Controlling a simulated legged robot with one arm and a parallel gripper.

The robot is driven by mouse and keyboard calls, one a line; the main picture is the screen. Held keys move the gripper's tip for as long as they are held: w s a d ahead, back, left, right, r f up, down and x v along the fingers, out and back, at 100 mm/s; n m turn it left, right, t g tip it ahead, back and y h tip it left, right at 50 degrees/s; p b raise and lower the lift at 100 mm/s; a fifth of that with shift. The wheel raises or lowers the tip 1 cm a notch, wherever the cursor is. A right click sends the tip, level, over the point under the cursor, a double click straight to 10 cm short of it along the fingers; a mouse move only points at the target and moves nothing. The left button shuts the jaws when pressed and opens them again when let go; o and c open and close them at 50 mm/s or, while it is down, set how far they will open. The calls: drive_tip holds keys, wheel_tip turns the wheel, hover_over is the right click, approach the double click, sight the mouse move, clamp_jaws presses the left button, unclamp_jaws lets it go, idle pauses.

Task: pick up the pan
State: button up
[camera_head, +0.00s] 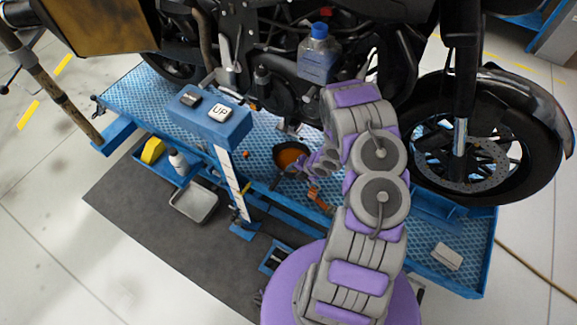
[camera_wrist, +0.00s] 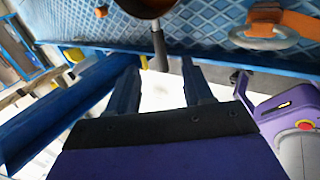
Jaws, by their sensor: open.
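The pan (camera_head: 291,155) is dark and round with an orange-brown inside. It sits on the blue patterned lift platform under the motorcycle. Its dark handle points toward the platform's near edge. In the wrist view the pan (camera_wrist: 147,9) is cut off by the top edge, and its handle (camera_wrist: 159,48) hangs down toward the space between my fingers. My gripper (camera_wrist: 159,67) is open, with one finger on each side of the handle's line. I cannot tell whether the handle end is between the fingertips. In the head view my wrist partly hides the fingers.
The motorcycle's front wheel (camera_head: 487,135) and engine stand close above. A blue post with an UP button (camera_head: 220,112) stands left. An orange strap with a metal ring (camera_wrist: 262,38) lies right of the pan. A grey metal tray (camera_head: 194,214) lies on the dark mat (camera_head: 150,235).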

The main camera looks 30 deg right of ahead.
sight(280, 177)
drive_tip(key=x, duration=0.5)
drive_tip(key=b+x, duration=0.1)
drive_tip(key=x, duration=0.2)
drive_tip(key=shift+d+f, duration=0.2)
drive_tip(key=shift+d, duration=0.15)
drive_tip(key=shift+w+a+f, duration=0.4)
drive_tip(key=shift+a+f, duration=0.2)
drive_tip(key=shift+f, duration=0.1)
drive_tip(key=b+x, duration=0.1)
drive_tip(key=x, duration=0.3)
drive_tip(key=shift+w, duration=0.2)
clamp_jaws()
